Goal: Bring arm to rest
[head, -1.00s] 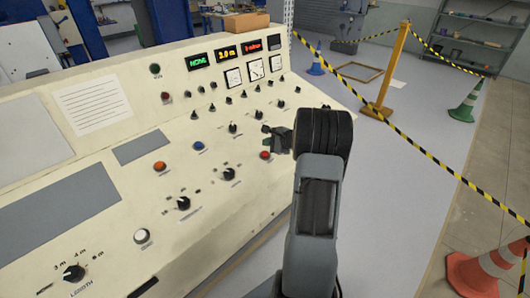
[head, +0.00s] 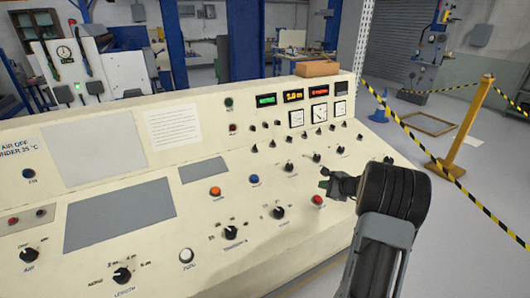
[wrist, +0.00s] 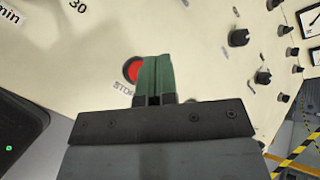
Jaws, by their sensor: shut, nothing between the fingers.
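My gripper (head: 326,184) is at the right part of the cream control console (head: 110,235) in the head view, with my dark wrist and grey arm link to its right. In the wrist view my gripper's green fingers (wrist: 154,75) are together with nothing between them. A red button (wrist: 130,69) marked with a partly hidden word starting "STO" lies just left of the fingers in the wrist view. The same red button (head: 317,200) shows below the fingertips in the head view. I cannot tell whether the fingers touch the console.
The console carries several knobs, an orange button (head: 215,191), a blue button (head: 254,179) and a white button (head: 186,255). Lit displays (head: 292,96) sit on its upright panel. Yellow-black tape hangs from a yellow post (head: 466,128) at right. Open floor lies between console and tape.

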